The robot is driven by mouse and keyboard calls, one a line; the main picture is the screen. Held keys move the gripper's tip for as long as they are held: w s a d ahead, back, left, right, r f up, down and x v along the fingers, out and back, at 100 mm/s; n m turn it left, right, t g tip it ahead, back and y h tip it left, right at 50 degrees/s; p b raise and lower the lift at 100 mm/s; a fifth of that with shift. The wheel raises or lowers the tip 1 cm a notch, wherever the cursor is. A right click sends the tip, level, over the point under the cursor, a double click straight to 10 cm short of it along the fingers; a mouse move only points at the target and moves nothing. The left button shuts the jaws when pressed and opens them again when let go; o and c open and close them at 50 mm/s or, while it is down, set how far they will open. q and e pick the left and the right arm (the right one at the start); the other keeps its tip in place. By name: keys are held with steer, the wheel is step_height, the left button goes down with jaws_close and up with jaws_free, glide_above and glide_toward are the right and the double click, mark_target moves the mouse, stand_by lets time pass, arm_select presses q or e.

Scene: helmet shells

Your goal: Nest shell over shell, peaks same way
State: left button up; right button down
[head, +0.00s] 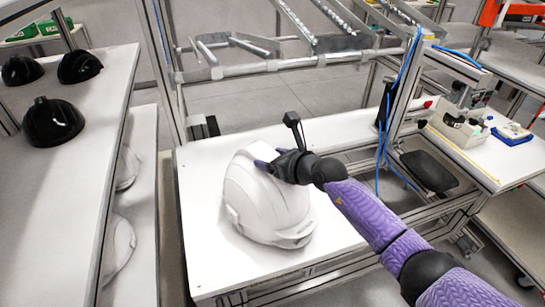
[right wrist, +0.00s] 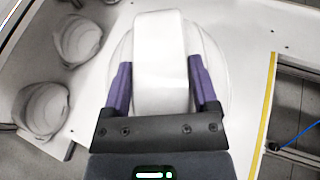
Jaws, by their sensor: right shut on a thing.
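A white helmet shell (head: 262,205) sits on the white table, its peak toward the lower right in the head view. My right gripper (head: 270,163) is at the top of this shell. In the right wrist view its two purple fingers stand on either side of the shell's raised middle ridge (right wrist: 160,65), shut on it. Whether a second shell is under this one, I cannot tell. Two more white shells, an upper one (head: 127,167) and a lower one (head: 118,246), are on the lower shelf at the left. My left gripper is not in view.
Several black shells (head: 53,122) stand on the upper left shelf (head: 80,190). A metal frame (head: 270,68) rises behind the table (head: 200,255). The table is clear around the shell.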

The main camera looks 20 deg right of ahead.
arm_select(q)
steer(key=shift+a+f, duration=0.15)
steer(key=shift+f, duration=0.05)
arm_select(e)
steer(key=shift+f, duration=0.35)
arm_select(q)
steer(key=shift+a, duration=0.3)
arm_select(e)
jaws_free()
arm_select(q)
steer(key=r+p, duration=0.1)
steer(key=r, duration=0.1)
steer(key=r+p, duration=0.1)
steer(key=p, duration=0.1)
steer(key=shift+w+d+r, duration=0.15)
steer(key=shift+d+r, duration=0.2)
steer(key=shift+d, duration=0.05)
arm_select(e)
steer(key=v, duration=1)
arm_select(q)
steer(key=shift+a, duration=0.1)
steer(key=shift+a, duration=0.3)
arm_select(e)
steer(key=shift+f, duration=0.1)
